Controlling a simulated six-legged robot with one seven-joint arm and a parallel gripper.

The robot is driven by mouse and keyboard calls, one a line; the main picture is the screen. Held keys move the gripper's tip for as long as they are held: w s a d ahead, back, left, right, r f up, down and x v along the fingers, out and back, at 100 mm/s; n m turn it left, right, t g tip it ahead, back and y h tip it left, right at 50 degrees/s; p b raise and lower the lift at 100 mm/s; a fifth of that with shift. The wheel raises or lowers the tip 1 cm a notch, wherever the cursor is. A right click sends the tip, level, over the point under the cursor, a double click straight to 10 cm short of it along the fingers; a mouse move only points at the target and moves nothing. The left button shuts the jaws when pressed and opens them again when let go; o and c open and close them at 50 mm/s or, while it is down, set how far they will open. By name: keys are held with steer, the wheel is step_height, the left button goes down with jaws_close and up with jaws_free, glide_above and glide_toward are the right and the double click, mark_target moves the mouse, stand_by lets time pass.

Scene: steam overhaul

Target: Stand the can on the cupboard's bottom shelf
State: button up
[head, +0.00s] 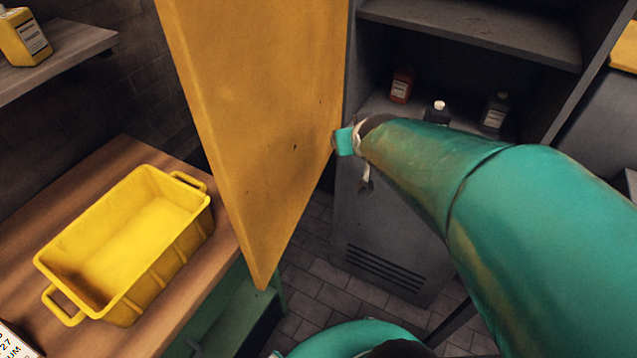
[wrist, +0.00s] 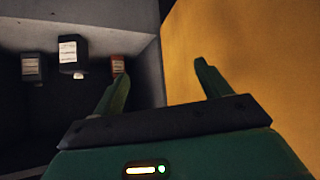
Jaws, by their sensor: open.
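The cupboard (head: 385,225) is grey and stands open, with its yellow door (head: 260,110) swung out to the left. Its bottom shelf (head: 375,108) holds several bottles and is partly hidden by my arm. I cannot pick out the can for certain; a yellow labelled container (head: 25,40) stands upright on a wall shelf at the upper left. My gripper (wrist: 161,72) is open, with nothing seen held in its fingers.
On the bottom shelf are a red-brown bottle (head: 401,86), a dark white-capped bottle (head: 438,111) and a grey bottle (head: 495,112). An empty yellow crate (head: 185,245) stands on a wooden bench (head: 40,215) at left. Tiled floor (head: 310,275) shows below the door.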

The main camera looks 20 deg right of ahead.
steer(key=s+a+r+n+g+y, duration=0.2)
steer(key=s+a+r+g+y, duration=0.1)
steer(key=s+a, duration=1)
steer(key=shift+s+a+n+g, duration=0.3)
steer(key=shift+s+g, duration=0.1)
steer(key=shift+s, duration=0.2)
steer(key=shift+d, duration=0.2)
